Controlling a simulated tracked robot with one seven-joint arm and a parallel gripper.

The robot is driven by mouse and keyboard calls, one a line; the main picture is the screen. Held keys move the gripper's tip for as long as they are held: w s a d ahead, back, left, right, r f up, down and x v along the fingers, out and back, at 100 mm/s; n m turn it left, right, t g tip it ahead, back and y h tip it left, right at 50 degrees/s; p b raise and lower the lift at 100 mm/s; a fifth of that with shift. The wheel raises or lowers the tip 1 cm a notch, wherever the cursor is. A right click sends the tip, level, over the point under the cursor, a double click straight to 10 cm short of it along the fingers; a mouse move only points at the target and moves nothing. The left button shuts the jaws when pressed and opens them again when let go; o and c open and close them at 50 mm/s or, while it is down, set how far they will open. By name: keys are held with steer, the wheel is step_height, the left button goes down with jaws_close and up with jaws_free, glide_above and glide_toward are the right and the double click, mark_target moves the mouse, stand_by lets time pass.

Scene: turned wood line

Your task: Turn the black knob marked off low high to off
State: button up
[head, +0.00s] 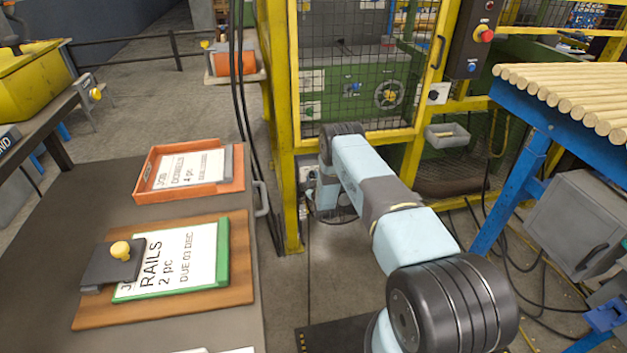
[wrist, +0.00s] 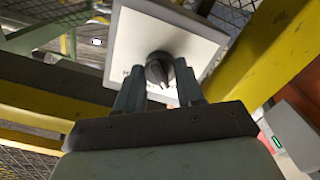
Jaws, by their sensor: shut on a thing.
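The black knob (wrist: 157,70) sits on a square white plate (wrist: 186,38) in the wrist view. My gripper (wrist: 159,82) is shut on the knob, with one grey finger on each side of it. I cannot read which mark the knob points to. In the head view my arm reaches down beside the yellow post, and its jaws and the knob cannot be made out there.
A yellow post (head: 281,130) and mesh guard door (head: 355,70) stand close to my arm. A control box with a red button (head: 484,34) is at upper right. A bench (head: 50,240) holds an orange tray (head: 238,183) and a job board. Dowels lie on a blue stand at right.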

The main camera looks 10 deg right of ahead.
steer(key=shift+f, duration=0.1)
stand_by(0.5)
steer(key=o, duration=1)
steer(key=shift+o, duration=0.2)
steer(key=s, duration=1.3)
steer(key=shift+s, duration=0.4)
